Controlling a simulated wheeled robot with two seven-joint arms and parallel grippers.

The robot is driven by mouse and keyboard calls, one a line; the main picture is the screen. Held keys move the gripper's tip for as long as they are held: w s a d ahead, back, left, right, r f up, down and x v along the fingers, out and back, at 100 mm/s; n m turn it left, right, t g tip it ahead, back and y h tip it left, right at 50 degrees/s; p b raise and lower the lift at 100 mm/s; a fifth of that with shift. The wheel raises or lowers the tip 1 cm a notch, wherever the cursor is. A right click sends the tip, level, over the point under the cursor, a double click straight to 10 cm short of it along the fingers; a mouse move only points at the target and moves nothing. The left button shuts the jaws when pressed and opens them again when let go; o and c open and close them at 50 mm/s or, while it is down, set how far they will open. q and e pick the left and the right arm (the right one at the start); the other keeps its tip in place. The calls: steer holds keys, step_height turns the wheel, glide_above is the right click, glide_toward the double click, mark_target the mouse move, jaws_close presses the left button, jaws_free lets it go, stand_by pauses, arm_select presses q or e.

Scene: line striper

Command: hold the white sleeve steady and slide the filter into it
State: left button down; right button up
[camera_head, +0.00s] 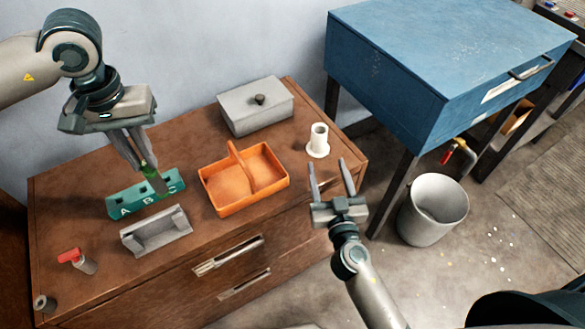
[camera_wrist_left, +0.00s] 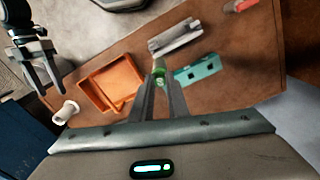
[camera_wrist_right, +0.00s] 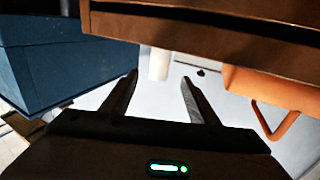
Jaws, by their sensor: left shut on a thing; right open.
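The white sleeve (camera_head: 318,141) stands upright on its flange near the right end of the brown cabinet top. It also shows in the left wrist view (camera_wrist_left: 66,111) and in the right wrist view (camera_wrist_right: 159,66). My left gripper (camera_head: 146,166) is shut on the filter (camera_head: 157,182), a slim piece with a green end, over the green rack (camera_head: 122,205) lettered A, B and C. In the left wrist view the filter's green end (camera_wrist_left: 158,70) is between the fingertips. I cannot tell whether the filter is clear of the rack. My right gripper (camera_head: 330,180) is open and empty, in front of the sleeve and apart from it.
An orange divided basket (camera_head: 213,202) stands between the rack and the sleeve. A grey lidded box (camera_head: 235,116) is behind it. A grey cradle (camera_head: 135,240) and a red-handled item (camera_head: 72,257) lie in front. A blue cabinet (camera_head: 390,88) and a bin (camera_head: 415,222) are at right.

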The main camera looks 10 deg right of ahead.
mark_target(320, 143)
stand_by(0.3)
arm_select(q)
steer(key=shift+r+p, duration=0.3)
steer(key=shift+r, duration=0.05)
arm_select(e)
steer(key=shift+w+r, duration=0.1)
steer(key=shift+w, duration=0.7)
arm_select(q)
step_height(320, 143, up, 2)
steer(key=shift+r+p, duration=0.15)
steer(key=shift+p, duration=1.05)
arm_select(e)
steer(key=w, duration=1)
steer(key=shift+w+d, duration=0.2)
steer(key=shift+d, duration=0.05)
steer(key=c, duration=1.1)
steer(key=shift+c, duration=0.2)
arm_select(q)
steer(key=shift+w+d, duration=0.1)
